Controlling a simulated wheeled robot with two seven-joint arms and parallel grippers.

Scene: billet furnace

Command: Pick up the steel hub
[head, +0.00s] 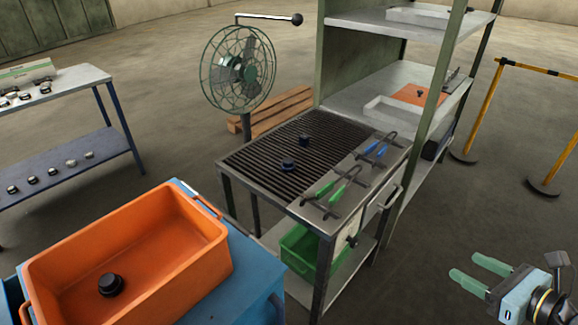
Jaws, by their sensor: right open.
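Two small dark hub-shaped pieces, one nearer (288,164) and one farther (305,140), sit on the dark slatted grate of the metal bench (258,158). Another dark round hub (111,285) lies inside the orange bin (190,275) at the lower left. Which of these is the steel hub I cannot tell. My right gripper (466,266) is at the lower right, open and empty, with its green fingers pointing left. It is well apart from the bench and the hubs. My left gripper is not in view.
Tongs with green handles (338,186) and blue handles (378,150) lie at the bench's right side. A green fan (238,68) stands behind. A shelf rack (390,85), a yellow barrier (483,105) and a left table (60,88) with small pieces surround it.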

